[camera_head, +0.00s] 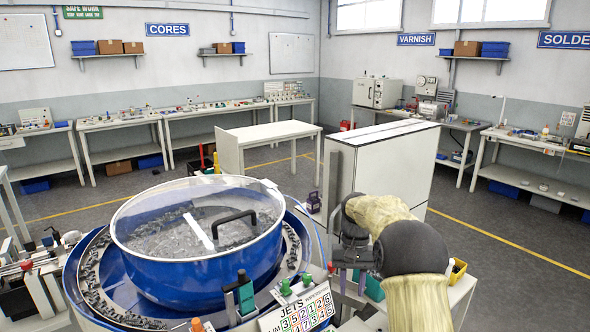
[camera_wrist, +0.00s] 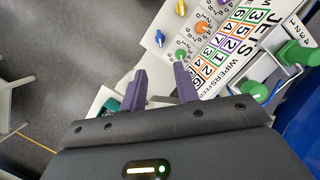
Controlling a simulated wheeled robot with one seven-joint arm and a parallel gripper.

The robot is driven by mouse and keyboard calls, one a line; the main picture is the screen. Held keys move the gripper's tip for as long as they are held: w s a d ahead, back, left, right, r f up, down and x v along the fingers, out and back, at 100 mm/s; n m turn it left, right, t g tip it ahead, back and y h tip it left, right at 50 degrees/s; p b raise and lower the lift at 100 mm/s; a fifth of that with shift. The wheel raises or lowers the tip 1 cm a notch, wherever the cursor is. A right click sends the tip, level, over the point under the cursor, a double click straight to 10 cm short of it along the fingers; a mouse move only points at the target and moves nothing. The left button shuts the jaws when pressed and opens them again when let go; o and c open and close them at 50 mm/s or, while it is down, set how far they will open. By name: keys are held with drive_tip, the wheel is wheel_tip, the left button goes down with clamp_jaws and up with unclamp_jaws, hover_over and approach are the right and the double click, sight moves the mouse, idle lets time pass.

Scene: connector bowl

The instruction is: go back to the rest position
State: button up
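My gripper (camera_wrist: 160,76) shows in the wrist view with its two purple fingers apart and nothing between them. Beyond the fingertips is the number panel (camera_wrist: 235,45) with coloured knobs. In the head view my arm, in a tan sleeve, reaches in from the lower right. Small dark connectors lie under the lid and along the outer track.
The number panel (camera_head: 303,312) stands at the bowl's front right. A white cabinet (camera_head: 385,165) stands behind my arm. Workbenches line the walls, with open grey floor (camera_head: 490,235) at the right.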

drive_tip(key=s+f+n+t, duration=0.1)
drive_tip(key=s+t, duration=0.4)
drive_tip(key=s, duration=2)
drive_tip(key=shift+s+f+t, duration=0.3)
drive_tip(key=shift+s+f, duration=0.05)
drive_tip(key=shift+f, duration=0.1)
